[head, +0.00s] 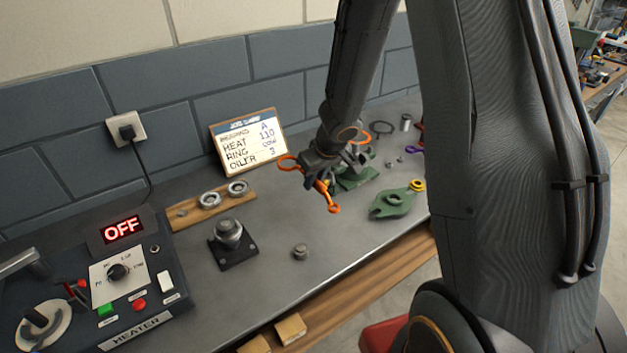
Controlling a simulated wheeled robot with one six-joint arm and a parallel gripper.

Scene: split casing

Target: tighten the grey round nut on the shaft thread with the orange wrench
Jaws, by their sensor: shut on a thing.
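The orange wrench (332,206) is held in my gripper (324,178), above the bench right of centre. One ring end sticks out to the left of the jaws and the other end points down towards the front. The jaws are partly hidden by the wrist. A round grey metal part (228,232) stands on a square black base at centre-left, apart from the wrench. A small round grey piece (301,252) sits on bare bench to its right. I cannot tell which of these is the nut, and no thread can be made out.
A wooden board (210,210) holds grey bearing rings at the back left. The heater (137,290), reading OFF, fills the front left. A job card (248,140) leans on the wall. A green flange part (392,203) and a yellow ring (417,185) lie right of my gripper.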

